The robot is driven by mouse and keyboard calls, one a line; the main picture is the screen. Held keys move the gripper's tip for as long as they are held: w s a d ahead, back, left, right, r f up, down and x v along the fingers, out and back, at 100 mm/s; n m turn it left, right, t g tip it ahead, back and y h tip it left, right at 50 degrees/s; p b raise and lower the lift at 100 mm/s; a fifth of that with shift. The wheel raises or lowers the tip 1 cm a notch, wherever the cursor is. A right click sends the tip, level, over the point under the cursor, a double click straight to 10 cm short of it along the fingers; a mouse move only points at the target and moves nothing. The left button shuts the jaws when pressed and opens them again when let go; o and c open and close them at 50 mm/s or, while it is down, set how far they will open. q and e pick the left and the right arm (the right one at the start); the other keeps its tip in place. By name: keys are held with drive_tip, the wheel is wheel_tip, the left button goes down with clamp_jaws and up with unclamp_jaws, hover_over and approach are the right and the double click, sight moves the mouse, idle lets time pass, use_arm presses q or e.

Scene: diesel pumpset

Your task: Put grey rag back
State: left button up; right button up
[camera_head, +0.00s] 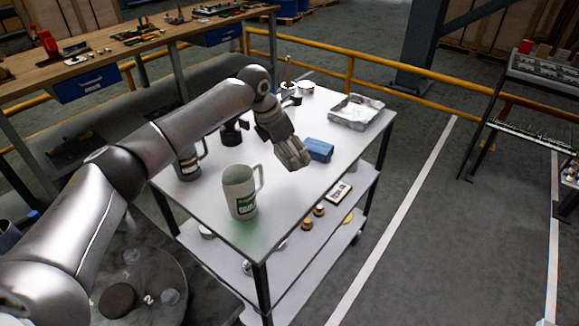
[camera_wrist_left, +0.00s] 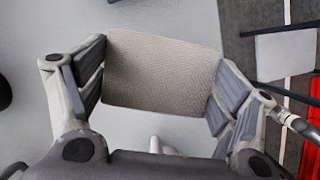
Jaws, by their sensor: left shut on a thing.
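The grey rag (camera_wrist_left: 160,72), pale grey with a woven texture, is held between the two finger pads of my left gripper (camera_wrist_left: 158,85) in the wrist view. In the head view my left gripper (camera_head: 292,155) is over the white cart top (camera_head: 285,205), just left of a blue block-like cloth (camera_head: 319,149). The rag is hard to tell apart from the fingers there. The wrist view shows a pale surface below the rag; the gap between them cannot be judged. My right gripper is not in view.
A pale mug with a green label (camera_head: 240,190) and a dark mug (camera_head: 188,162) stand on the cart's left side. A grey tray (camera_head: 355,112) lies at the far right corner. Small parts sit on the lower shelf. A workbench (camera_head: 130,45) and yellow rail (camera_head: 395,72) stand behind.

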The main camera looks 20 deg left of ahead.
sight(294, 176)
use_arm(q)
wheel_tip(294, 176, down, 2)
drive_tip(key=shift+f, duration=0.2)
drive_tip(key=shift+w+a+f, duration=0.1)
drive_tip(key=shift+f, duration=0.25)
wheel_tip(294, 176, down, 3)
drive_tip(key=shift+f+p, duration=0.1)
drive_tip(key=shift+p, duration=0.35)
drive_tip(key=shift+f, duration=0.25)
drive_tip(key=o, duration=0.7)
drive_tip(key=shift+c, duration=0.2)
drive_tip(key=shift+o, duration=1)
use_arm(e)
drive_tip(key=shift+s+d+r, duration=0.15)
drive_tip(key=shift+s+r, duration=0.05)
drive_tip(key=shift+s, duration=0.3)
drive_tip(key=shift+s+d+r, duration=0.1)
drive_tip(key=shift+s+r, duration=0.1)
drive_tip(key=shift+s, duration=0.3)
